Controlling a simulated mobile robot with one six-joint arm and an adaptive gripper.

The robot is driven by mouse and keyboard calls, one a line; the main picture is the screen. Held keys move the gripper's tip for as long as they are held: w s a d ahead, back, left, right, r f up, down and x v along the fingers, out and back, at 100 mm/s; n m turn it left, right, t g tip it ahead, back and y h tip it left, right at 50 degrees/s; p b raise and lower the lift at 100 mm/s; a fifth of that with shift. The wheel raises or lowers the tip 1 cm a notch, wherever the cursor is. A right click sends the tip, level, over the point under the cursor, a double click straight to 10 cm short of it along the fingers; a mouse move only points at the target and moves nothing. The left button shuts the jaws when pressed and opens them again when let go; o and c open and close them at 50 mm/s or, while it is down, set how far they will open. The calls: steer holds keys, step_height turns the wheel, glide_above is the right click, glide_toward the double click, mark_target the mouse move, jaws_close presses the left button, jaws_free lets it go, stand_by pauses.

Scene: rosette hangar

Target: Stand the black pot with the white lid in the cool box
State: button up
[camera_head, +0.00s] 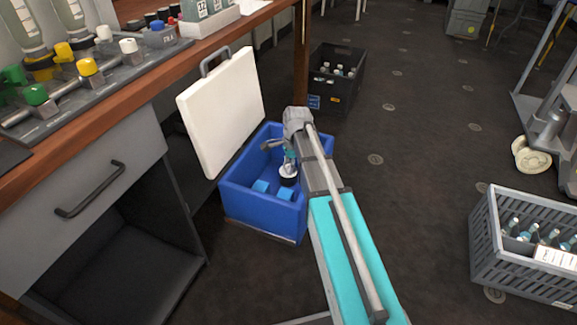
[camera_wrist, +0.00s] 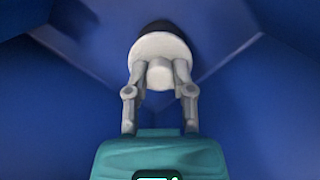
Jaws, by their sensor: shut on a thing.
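The blue cool box (camera_head: 262,213) stands open on the floor, its white lid (camera_head: 222,108) tipped up on the left. My gripper (camera_head: 288,163) reaches down inside it. In the wrist view my gripper (camera_wrist: 160,78) is shut on the knob of the white lid of the black pot (camera_wrist: 155,27). The pot (camera_head: 287,180) also shows in the head view, upright inside the box toward its right side. Blue walls surround it in the wrist view. Whether its base touches the box floor cannot be told.
Light-blue blocks (camera_head: 261,186) lie in the box near the pot. A wooden bench with a drawer (camera_head: 85,180) stands at left. A black crate (camera_head: 336,75) is behind, and a grey crate of bottles (camera_head: 520,255) is at right. Dark floor between is clear.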

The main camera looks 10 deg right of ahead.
stand_by(0.4)
steer(key=o, duration=0.9)
steer(key=shift+c, duration=0.2)
steer(key=o, duration=0.4)
steer(key=shift+r, duration=0.15)
steer(key=shift+r+p, duration=3.35)
steer(key=shift+p, duration=0.15)
jaws_close()
